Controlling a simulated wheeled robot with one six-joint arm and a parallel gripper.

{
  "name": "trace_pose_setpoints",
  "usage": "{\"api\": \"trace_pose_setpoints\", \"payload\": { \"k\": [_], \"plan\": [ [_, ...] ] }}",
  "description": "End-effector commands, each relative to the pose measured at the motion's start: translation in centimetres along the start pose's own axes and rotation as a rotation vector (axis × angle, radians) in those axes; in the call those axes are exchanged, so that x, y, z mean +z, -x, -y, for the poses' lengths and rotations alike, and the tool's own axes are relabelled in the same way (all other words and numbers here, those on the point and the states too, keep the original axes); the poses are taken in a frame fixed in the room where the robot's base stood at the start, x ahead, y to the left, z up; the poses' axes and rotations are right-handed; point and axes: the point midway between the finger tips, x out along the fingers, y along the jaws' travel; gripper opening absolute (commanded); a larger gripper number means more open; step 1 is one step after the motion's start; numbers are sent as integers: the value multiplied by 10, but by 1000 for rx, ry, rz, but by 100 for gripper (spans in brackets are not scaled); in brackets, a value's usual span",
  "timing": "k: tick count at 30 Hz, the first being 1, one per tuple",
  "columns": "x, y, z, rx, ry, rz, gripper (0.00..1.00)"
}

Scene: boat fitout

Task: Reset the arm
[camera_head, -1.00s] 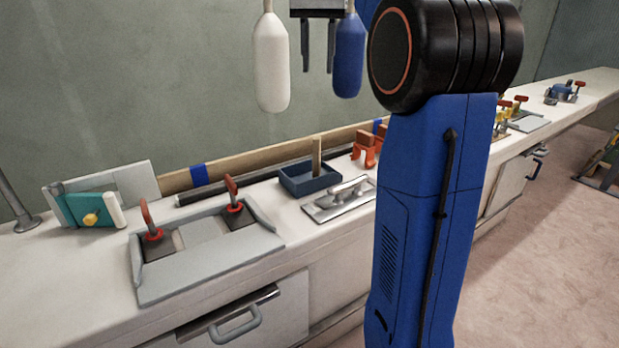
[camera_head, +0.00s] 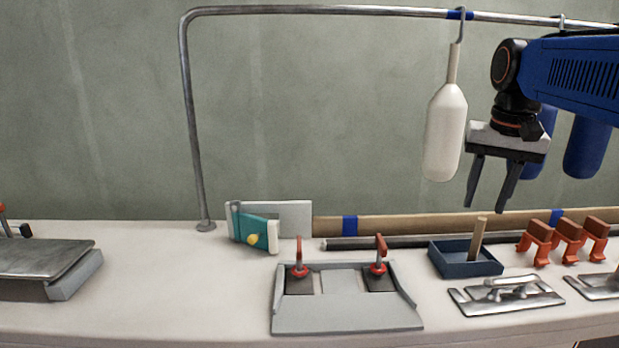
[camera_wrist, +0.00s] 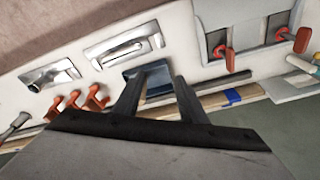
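My gripper (camera_head: 490,182) hangs from my blue arm at the right of the head view, fingers pointing down and spread apart with nothing between them. It is in the air above the workbench (camera_head: 150,300), near the dark blue box with a wooden handle in it. In the wrist view my gripper (camera_wrist: 157,88) also shows open and empty, with the dark blue box (camera_wrist: 148,72) seen beyond the fingers.
A white fender (camera_head: 445,133) hangs from a metal rail just left of my gripper; blue fenders (camera_head: 587,148) hang behind my arm. A grey clamping fixture (camera_head: 347,315), metal trowels (camera_head: 507,297) and orange clamps (camera_head: 567,240) occupy the bench. Its front left is clear.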

Motion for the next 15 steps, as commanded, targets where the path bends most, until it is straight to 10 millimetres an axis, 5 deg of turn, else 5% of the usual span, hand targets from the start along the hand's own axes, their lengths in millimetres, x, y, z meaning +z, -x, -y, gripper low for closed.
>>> {"api": "trace_pose_setpoints", "payload": {
  "k": [15],
  "plan": [
    [157, -118, -9, -55, 282, -149, 38]
  ]
}}
